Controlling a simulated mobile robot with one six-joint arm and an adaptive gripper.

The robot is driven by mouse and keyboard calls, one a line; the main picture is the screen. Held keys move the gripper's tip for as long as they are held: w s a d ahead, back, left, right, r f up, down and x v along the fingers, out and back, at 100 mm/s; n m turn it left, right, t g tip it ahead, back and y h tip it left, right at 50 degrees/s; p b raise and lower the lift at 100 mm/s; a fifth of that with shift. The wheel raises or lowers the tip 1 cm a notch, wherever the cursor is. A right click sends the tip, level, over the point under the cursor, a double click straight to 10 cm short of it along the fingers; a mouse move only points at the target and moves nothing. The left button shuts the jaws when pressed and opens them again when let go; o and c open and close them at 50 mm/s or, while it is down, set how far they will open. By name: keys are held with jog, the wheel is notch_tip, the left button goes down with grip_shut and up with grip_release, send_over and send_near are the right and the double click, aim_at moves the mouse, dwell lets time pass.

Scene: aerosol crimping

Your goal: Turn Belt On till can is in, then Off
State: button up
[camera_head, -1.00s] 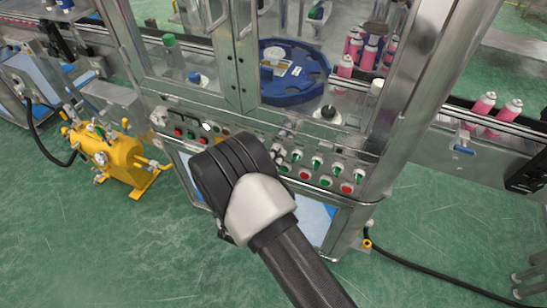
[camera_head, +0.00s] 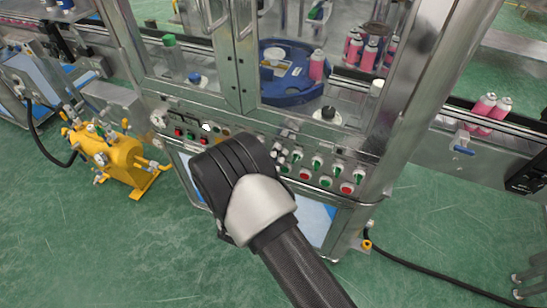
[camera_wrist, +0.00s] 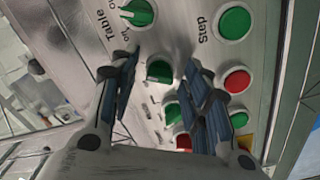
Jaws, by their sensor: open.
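My gripper (camera_wrist: 162,64) is open in the wrist view, its two fingers apart at the control panel (camera_wrist: 185,45). A green knob (camera_wrist: 159,72) shows between the fingertips; whether they touch it is unclear. Its label is hidden. In the head view my dark arm covers the gripper and part of the panel. A pink can (camera_head: 317,66) stands upright at the right edge of the blue round table (camera_head: 290,97) inside the machine. Two more pink cans (camera_head: 484,105) stand on the belt (camera_head: 465,118) outside at the right.
A green knob (camera_wrist: 138,12) labelled Table, a green button (camera_wrist: 235,22) near the Step label and a red button (camera_wrist: 237,80) sit close to my fingers. A steel-framed door (camera_head: 238,60) rises above the panel. A yellow tank (camera_head: 115,160) stands at the left.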

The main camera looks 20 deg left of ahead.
jog(key=shift+s, duration=0.1)
jog(key=s+a, duration=0.1)
jog(key=s, duration=1)
jog(key=shift+s, duration=0.4)
